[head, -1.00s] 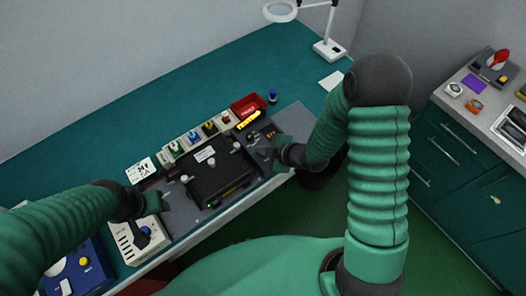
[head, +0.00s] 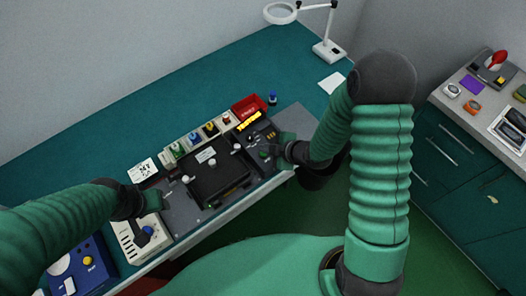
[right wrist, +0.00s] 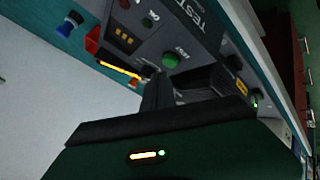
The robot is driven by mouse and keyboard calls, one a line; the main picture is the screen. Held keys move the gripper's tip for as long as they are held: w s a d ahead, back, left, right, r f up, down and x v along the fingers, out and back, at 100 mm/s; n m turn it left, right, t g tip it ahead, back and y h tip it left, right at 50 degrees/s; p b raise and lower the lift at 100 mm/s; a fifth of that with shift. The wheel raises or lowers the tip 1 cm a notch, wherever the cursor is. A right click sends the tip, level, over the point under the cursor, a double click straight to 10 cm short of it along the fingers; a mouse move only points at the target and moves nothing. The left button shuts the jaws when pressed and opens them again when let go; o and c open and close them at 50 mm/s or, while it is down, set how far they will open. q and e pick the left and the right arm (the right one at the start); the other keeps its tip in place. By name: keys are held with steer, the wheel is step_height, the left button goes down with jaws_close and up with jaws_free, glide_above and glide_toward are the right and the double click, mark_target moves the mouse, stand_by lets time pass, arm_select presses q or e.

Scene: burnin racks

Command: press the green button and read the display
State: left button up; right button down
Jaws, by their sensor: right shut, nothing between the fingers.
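The green button (right wrist: 170,61) is a round knob on the dark test panel (right wrist: 206,45) in the right wrist view. My right gripper (right wrist: 158,78) is shut and empty, its tips close beside the button; whether they touch it I cannot tell. In the head view my right gripper (head: 282,147) is over the right end of the panel. The display (head: 249,121) glows yellow at the panel's back; it shows edge-on in the right wrist view (right wrist: 118,69). Its text is too small to read surely. My left gripper (head: 150,197) is at the bench's left; its jaws are unclear.
A black box (head: 220,182) with white knobs sits left of the panel. Behind it are several small bins and a red tray (head: 246,106). A white device (head: 139,238) and a blue box (head: 88,268) stand at the left.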

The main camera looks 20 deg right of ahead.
mark_target(266, 155)
steer(key=shift+r+p, duration=2.15)
steer(key=shift+r, duration=0.45)
steer(key=shift+f, duration=0.1)
steer(key=d+m+h+b, duration=0.1)
steer(key=d+m+b, duration=0.1)
steer(key=s+d+f+m+h+b, duration=0.1)
steer(key=shift+d+g+h+b, duration=0.25)
steer(key=shift+g+h+b, duration=0.05)
steer(key=shift+g, duration=0.1)
steer(key=s+d+r+m+g+h+b, duration=0.1)
steer(key=s+m+g+b, duration=0.3)
steer(key=s+m, duration=0.8)
steer(key=shift+s+d+r+h+b, duration=0.15)
steer(key=shift+s+r+h+b, duration=0.3)
steer(key=shift+r+h+b, duration=0.15)
steer(key=shift+s, duration=0.1)
